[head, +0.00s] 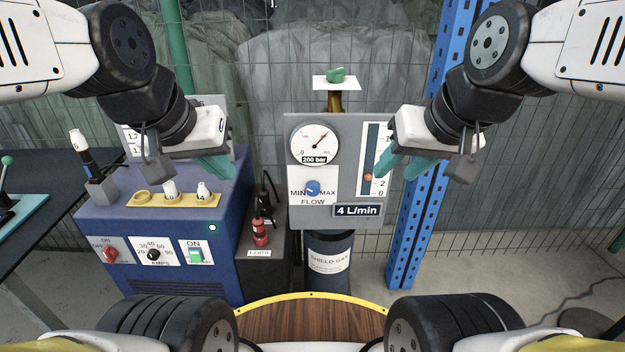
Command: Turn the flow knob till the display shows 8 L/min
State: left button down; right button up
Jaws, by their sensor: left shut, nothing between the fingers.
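The blue flow knob (313,188) sits on a white plate marked MIN, MAX and FLOW, on the grey gas panel (340,124). The display (358,210) below it reads 4 L/min. A flow tube (371,155) at the panel's right has an orange float low in it, near the 2 mark. My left gripper (218,168) is shut and empty, left of the panel above the blue machine. My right gripper (397,167) hangs in front of the panel's right edge, by the flow tube. Its teal fingers do not clearly show a gap. Neither gripper touches the knob.
A round gauge (314,144) marked 200 bar is above the knob. A green valve handle (337,75) tops the dark gas cylinder (330,262). The blue machine (165,228) stands left, a blue post (418,205) right. The space before the knob is clear.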

aim_at(312, 188)
jog(key=k+l+u, duration=0.3)
jog(key=l, duration=0.2)
jog(key=k+l+u, duration=0.3)
jog(key=k+l, duration=0.1)
jog(key=k, duration=0.05)
